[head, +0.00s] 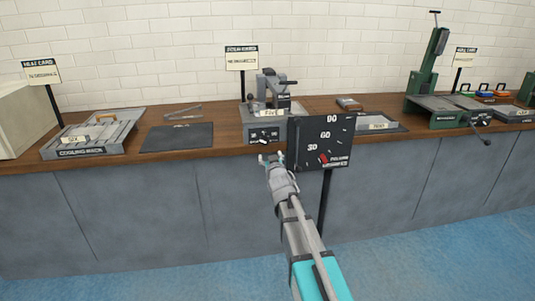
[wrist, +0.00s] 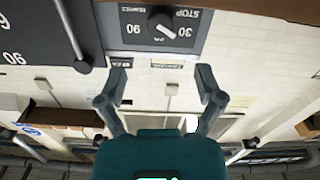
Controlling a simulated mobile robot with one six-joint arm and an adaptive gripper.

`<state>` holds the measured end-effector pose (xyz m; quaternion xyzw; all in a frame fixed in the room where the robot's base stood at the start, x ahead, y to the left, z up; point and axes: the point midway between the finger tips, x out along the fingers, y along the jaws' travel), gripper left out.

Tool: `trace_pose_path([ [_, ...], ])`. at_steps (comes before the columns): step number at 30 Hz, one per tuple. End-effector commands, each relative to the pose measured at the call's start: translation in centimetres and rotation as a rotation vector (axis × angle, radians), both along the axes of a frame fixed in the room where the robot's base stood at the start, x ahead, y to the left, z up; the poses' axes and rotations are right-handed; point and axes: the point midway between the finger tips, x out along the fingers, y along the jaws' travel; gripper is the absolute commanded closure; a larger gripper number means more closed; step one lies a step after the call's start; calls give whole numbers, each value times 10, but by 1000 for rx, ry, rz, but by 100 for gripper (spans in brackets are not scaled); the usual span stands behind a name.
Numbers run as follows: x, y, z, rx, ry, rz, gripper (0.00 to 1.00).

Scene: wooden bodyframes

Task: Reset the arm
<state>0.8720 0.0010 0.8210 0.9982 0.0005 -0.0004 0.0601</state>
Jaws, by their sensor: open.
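My arm reaches from the bottom of the head view up to the front edge of the bench. My gripper (head: 271,158) is at its end, just below a small dial panel (head: 255,135) on the front of a grey machine (head: 284,104). In the wrist view my gripper (wrist: 163,70) has its two fingers spread apart with nothing between them. The dial panel, with its black knob (wrist: 163,27), shows upside down beyond the fingertips there. The fingers look apart from the knob.
A black display board (head: 340,132) numbered 30, 60 and 90 stands on a post close right of my gripper. The wooden bench (head: 225,137) holds a cooling rack (head: 75,150), a dark mat (head: 177,137) and a green machine (head: 428,70). The blue floor in front is clear.

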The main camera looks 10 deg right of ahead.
Motion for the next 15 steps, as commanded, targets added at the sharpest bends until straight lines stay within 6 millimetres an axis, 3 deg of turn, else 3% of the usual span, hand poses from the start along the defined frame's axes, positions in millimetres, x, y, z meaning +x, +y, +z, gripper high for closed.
trace_pose_path([
  [8, -10, -4, -15, 7, 79, -26, 14],
  [15, -43, -14, -56, 25, 303, -84, 14],
])
